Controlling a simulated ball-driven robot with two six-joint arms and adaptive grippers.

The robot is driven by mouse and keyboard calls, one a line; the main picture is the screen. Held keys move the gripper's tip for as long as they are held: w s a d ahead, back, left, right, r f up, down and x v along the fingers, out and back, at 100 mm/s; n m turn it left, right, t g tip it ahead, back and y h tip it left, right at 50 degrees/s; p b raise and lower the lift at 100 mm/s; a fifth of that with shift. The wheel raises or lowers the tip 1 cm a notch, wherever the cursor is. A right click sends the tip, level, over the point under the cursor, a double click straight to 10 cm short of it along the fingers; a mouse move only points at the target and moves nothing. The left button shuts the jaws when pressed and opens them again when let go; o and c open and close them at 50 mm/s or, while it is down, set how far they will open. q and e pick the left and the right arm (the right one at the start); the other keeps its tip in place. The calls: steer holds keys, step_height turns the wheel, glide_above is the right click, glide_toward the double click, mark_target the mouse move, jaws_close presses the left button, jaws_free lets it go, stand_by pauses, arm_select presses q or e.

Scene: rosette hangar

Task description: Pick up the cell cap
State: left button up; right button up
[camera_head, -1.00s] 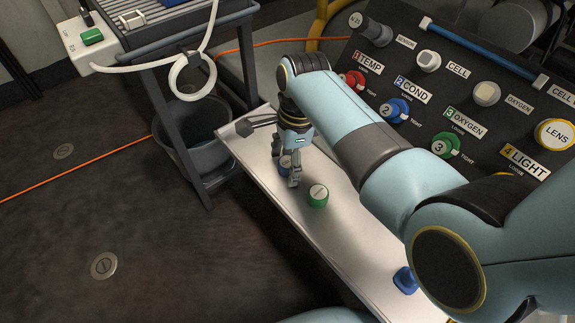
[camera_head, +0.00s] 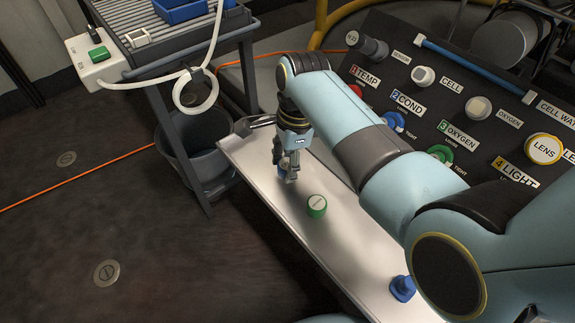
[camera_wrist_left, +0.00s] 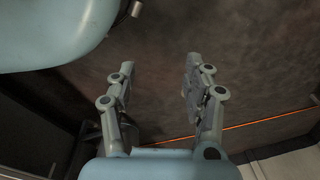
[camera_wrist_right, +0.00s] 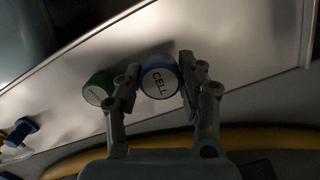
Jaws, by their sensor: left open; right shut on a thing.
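The cell cap (camera_wrist_right: 159,83) is a round cap with a white top lettered CELL and a blue rim. In the right wrist view it sits between the fingertips of my right gripper (camera_wrist_right: 153,80), which is shut on it. In the head view my right gripper (camera_head: 286,172) points down at the white bench (camera_head: 335,238), and the cap is mostly hidden by the fingers. I cannot tell whether the cap still touches the bench. My left gripper (camera_wrist_left: 158,75) is open and empty above the dark floor.
A green cap (camera_head: 317,206) stands close to my right gripper on the bench. A blue piece (camera_head: 402,288) lies nearer. The labelled panel (camera_head: 440,105) rises behind. A cart (camera_head: 150,57) and a grey bin (camera_head: 193,140) stand left of the bench.

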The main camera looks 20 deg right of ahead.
arm_select(q)
steer(key=s+a+f+p, duration=0.4)
steer(key=s+f+p, duration=0.2)
steer(key=s+f, duration=0.5)
steer(key=shift+s+g, duration=0.3)
steer(key=shift+s, duration=1.75)
arm_select(e)
steer(key=s+d+r, duration=0.6)
steer(key=d+r, duration=0.1)
steer(key=d, duration=0.2)
steer(key=shift+s+d+r, duration=0.3)
steer(key=shift+d+r, duration=0.05)
steer(key=shift+w+d+r+t+h, duration=0.7)
steer(key=shift+w+d+r+h, duration=0.25)
steer(key=shift+d+r+h, duration=1.1)
steer(key=shift+w+d+r+t+h, duration=0.85)
steer(key=shift+d+r+h, duration=0.65)
steer(key=shift+d, duration=1)
steer(key=shift+w+d+r+t+h, duration=0.55)
steer(key=shift+w+d+r+h, duration=0.55)
steer(key=shift+d+r+h, duration=0.8)
